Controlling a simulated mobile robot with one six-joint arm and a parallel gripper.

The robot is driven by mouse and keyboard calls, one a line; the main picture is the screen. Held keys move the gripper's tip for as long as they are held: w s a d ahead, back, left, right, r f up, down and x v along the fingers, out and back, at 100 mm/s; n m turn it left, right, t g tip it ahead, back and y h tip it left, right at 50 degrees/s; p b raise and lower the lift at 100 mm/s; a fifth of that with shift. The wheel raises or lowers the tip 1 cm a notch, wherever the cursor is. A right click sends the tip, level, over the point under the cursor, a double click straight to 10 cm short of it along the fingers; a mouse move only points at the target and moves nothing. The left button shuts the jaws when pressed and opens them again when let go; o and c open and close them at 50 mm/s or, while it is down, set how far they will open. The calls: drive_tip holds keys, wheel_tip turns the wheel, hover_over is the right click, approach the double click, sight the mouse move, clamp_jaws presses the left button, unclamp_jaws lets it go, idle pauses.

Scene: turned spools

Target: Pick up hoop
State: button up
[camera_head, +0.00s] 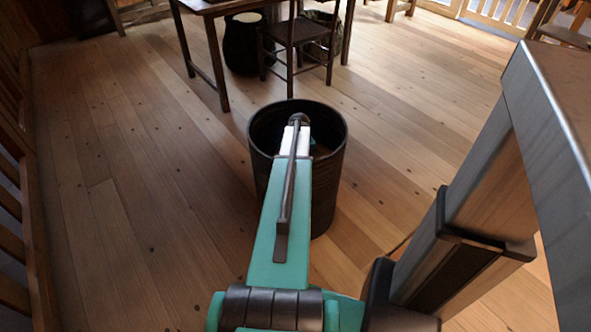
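I cannot make out a hoop in the head camera view. A dark round bin (327,195) with an open top stands on the floor in the middle of the picture. My arm reaches out over the bin and covers much of its opening. The far end of my arm is over the bin's mouth, and my gripper is hidden behind it. What lies inside the bin is mostly hidden too.
A wooden table (207,52) stands beyond the bin, with a dark chair (293,35) beside it. A dark pot (243,45) stands behind the table's legs. A wooden railing (28,190) runs along the left. The plank floor (130,200) is clear around the bin.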

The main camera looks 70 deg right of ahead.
idle(0.4)
drive_tip(key=c, duration=1.1)
wheel_tip(320, 180, up, 10)
drive_tip(key=p, duration=0.2)
drive_tip(key=shift+r, duration=0.1)
idle(0.3)
